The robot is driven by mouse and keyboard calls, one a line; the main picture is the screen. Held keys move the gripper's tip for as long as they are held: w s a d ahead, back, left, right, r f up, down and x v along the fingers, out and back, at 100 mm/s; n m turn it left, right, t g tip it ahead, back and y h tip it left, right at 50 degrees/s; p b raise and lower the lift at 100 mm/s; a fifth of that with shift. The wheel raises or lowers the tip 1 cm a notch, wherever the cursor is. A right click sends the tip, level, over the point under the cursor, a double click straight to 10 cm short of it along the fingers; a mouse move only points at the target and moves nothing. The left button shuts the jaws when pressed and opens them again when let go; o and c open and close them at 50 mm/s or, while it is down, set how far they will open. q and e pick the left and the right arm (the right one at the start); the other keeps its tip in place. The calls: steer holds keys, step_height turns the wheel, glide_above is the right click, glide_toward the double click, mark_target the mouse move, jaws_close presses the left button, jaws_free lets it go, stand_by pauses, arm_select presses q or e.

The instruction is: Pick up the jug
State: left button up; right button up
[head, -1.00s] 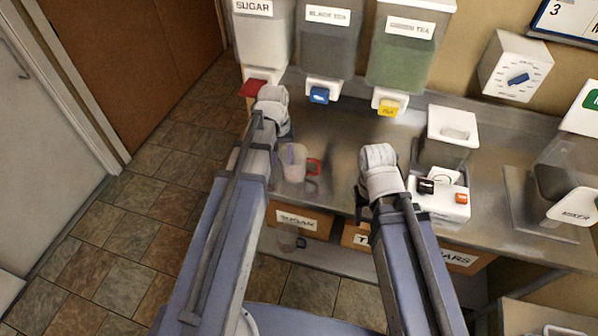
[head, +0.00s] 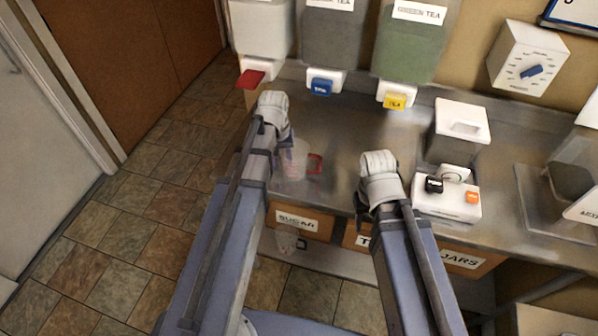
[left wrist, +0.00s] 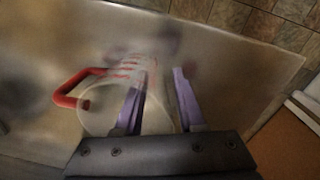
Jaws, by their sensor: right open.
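The jug (head: 298,166) is clear with a red handle and stands on the steel counter, partly behind my left arm in the head view. In the left wrist view the jug (left wrist: 98,118) is blurred, with its red handle to the left. My left gripper (left wrist: 160,88) is open. One purple finger overlaps the jug's round rim and the other is to the right of it; I cannot tell whether the wall is between them. My right gripper (head: 378,205) is over the counter's front, away from the jug; its fingers are mostly hidden, and it is open.
Dispensers with red (head: 251,79), blue (head: 321,86) and yellow (head: 396,101) taps hang behind the counter (head: 335,130). A white-topped appliance (head: 460,130) and a scale-like box (head: 447,199) stand right. Labelled boxes (head: 298,222) and another clear vessel (head: 287,243) are below.

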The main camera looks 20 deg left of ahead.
mark_target(284, 176)
arm_select(q)
step_height(284, 176, down, 3)
steer(key=shift+f+b, duration=0.1)
steer(key=shift+b, duration=1)
arm_select(e)
step_height(284, 176, down, 3)
arm_select(q)
jaws_close()
